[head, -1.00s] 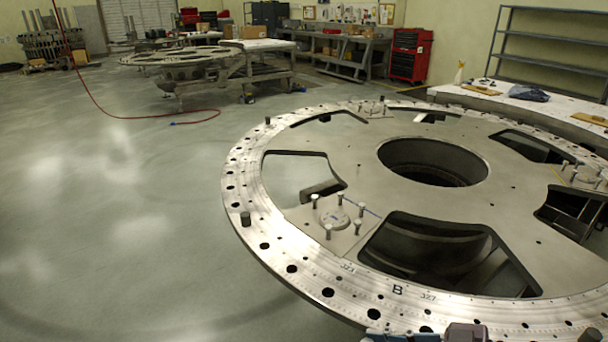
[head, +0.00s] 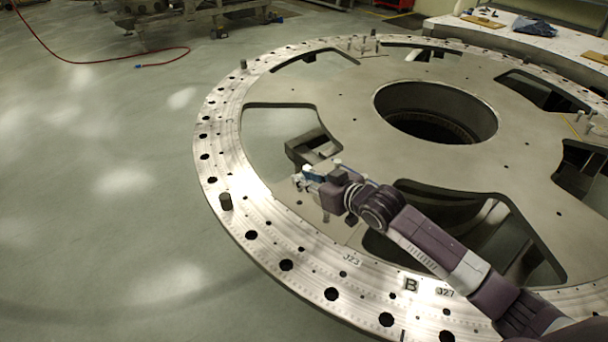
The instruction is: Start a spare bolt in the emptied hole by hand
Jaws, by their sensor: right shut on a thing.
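Another rim bolt (head: 243,64) stands farther back. My right gripper (head: 302,181) is over the plate's left inner part, by the cluster of pale bolts. It is shut on a small pale thing that looks like a bolt (head: 297,182); the fingers hide much of it. My arm covers part of the cluster. I cannot tell which hole is the emptied one. My left gripper is out of view.
Large cut-outs open through the plate, and a wide round opening (head: 435,112) is at its middle. A white table (head: 470,32) with a blue cloth (head: 533,27) stands behind.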

